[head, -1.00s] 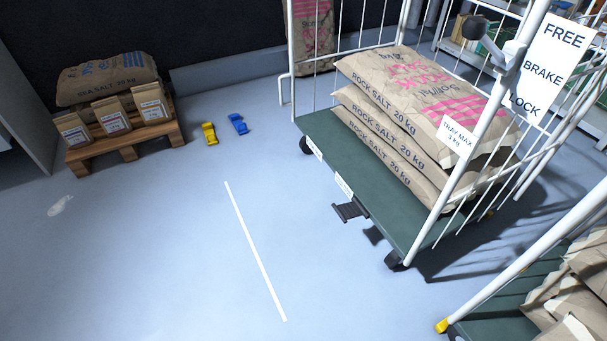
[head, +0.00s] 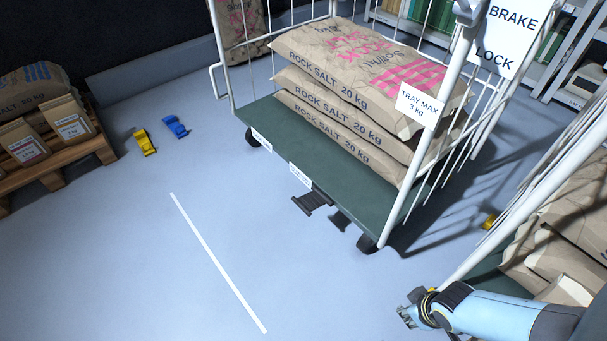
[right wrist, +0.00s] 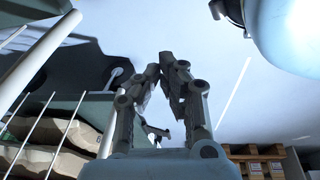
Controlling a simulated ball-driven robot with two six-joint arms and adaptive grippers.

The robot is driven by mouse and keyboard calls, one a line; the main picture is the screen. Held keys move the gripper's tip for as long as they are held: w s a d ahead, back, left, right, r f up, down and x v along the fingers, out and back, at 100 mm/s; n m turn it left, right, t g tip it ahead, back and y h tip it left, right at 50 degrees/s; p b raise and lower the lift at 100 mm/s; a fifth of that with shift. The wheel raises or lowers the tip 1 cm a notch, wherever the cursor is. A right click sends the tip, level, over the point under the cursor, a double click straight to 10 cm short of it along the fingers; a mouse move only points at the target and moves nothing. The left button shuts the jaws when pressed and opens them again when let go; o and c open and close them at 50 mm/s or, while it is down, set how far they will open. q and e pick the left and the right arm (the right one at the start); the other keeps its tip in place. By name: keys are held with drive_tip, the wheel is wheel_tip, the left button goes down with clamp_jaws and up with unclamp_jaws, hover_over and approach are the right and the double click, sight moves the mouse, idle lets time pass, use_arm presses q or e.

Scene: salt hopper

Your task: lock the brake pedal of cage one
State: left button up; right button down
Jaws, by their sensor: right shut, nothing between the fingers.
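A roll cage with a green deck (head: 262,118) and white bars stands in the middle of the head view. A black brake pedal (head: 311,201) sticks out low from its near edge, under a small white label too small to read surely. Whether its position is free or locked I cannot tell. My right gripper (head: 405,316) is at the lower right, apart from the pedal and nearer to me. In the right wrist view its fingers (right wrist: 164,62) are together and empty. My left gripper is not in view.
Rock salt sacks (head: 345,95) lie stacked on the deck. A second cage (head: 482,235) with sacks stands close at the right, beside my right arm. A pallet (head: 85,158) with bags is at the left. Yellow (head: 145,142) and blue (head: 176,126) objects lie on the floor. Floor left of the pedal is clear.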

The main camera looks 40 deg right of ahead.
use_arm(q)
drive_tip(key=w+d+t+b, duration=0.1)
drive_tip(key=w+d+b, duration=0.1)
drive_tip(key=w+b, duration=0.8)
use_arm(e)
drive_tip(key=w+d+f+t, duration=0.1)
drive_tip(key=w+d+t, duration=0.1)
drive_tip(key=w, duration=0.9)
drive_tip(key=w+d+f+t, duration=0.1)
drive_tip(key=w+d+t, duration=0.15)
drive_tip(key=w, duration=0.85)
use_arm(q)
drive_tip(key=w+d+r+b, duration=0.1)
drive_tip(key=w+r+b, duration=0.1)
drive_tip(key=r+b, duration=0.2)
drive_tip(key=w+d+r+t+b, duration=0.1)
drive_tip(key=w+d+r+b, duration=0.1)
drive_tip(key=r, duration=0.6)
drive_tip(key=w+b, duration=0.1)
drive_tip(key=b, duration=0.1)
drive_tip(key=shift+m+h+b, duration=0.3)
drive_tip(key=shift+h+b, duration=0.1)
use_arm(e)
drive_tip(key=w+a+r+t+y, duration=0.1)
drive_tip(key=w+r, duration=0.3)
drive_tip(key=w, duration=0.3)
drive_tip(key=w+r+t+y, duration=0.1)
drive_tip(key=w+r, duration=0.2)
drive_tip(key=w, duration=0.5)
drive_tip(key=shift+a+r+n, duration=0.4)
